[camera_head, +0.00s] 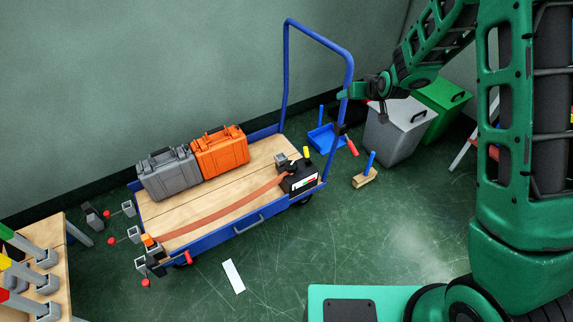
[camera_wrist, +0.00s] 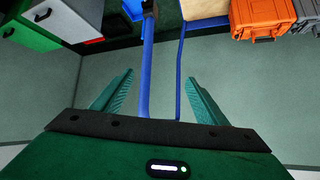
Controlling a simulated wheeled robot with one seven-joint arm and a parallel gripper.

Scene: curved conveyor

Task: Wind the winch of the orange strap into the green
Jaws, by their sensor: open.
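The orange strap (camera_head: 225,212) lies along the wooden deck of a blue cart (camera_head: 238,229) in the head view. At its right end is a dark winch box (camera_head: 300,180) with a small white, green and red gauge plate; the exact reading is too small to tell. A yellow knob (camera_head: 306,151) stands up at the winch. The strap's left end is at an orange and black fitting (camera_head: 149,241) at the cart's near-left corner. My gripper (camera_wrist: 158,78) is open and empty, with the cart's blue push handle (camera_wrist: 146,60) beyond its fingers. It is above and right of the winch.
A grey case (camera_head: 168,175) and an orange case (camera_head: 220,152) stand on the deck. Right of the cart are a blue dustpan (camera_head: 324,138), a brush (camera_head: 365,176), a grey bin (camera_head: 397,130) and a green bin (camera_head: 443,100). The floor in front is mostly clear.

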